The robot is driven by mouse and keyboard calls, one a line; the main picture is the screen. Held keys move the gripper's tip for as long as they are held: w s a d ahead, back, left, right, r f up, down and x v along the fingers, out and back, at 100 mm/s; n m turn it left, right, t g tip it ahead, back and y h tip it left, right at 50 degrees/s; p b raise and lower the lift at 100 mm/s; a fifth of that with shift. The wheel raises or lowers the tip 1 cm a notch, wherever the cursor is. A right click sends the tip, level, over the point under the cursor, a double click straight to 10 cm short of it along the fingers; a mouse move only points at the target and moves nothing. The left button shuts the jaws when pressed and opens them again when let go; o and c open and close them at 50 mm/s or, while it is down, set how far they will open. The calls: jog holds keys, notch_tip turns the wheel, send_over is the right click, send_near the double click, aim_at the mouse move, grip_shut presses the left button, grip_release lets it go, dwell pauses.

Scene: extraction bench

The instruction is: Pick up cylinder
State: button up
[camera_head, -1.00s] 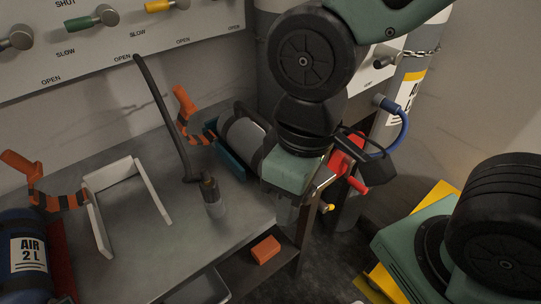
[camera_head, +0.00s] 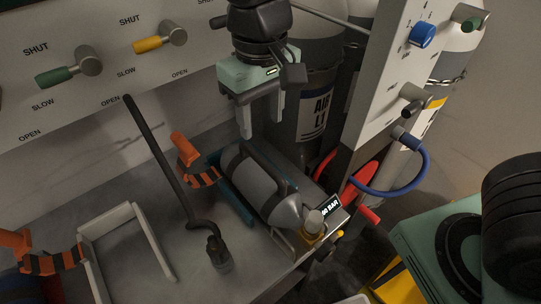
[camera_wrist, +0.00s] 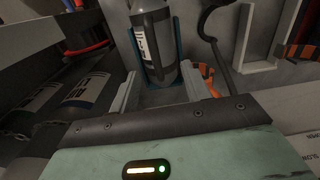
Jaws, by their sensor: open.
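A grey cylinder (camera_head: 265,185) with a dark band and a valve at its near right end lies in a teal cradle (camera_head: 236,203) on the bench. My gripper (camera_head: 268,118) is open and empty, with its fingers pointing down, above and behind the cylinder. In the wrist view the cylinder (camera_wrist: 153,40) shows beyond and between the two fingers of my gripper (camera_wrist: 160,88), apart from them. A white label shows on its side in that view. The cylinder's underside is hidden by the cradle.
A dark hose (camera_head: 160,150) rises from the bench left of the cylinder. An orange-and-black strap (camera_head: 198,176) sits beside the cradle. A white bracket (camera_head: 150,240) stands at left. Tall gas cylinders (camera_head: 312,75) and a valve panel (camera_head: 395,60) are close behind and right. A blue hose (camera_head: 408,188) loops at right.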

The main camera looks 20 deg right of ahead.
jog(key=w, duration=0.2)
send_over(264, 177)
notch_tip(264, 177, down, 11)
jog(key=shift+a+f+p, duration=0.1)
jog(key=shift+p, duration=0.25)
jog(key=shift+w+f+p, duration=0.2)
jog(key=shift+f+p, duration=0.2)
jog(key=shift+f, duration=2.45)
grip_shut()
jog(key=shift+s+f, duration=0.2)
jog(key=shift+r, duration=0.1)
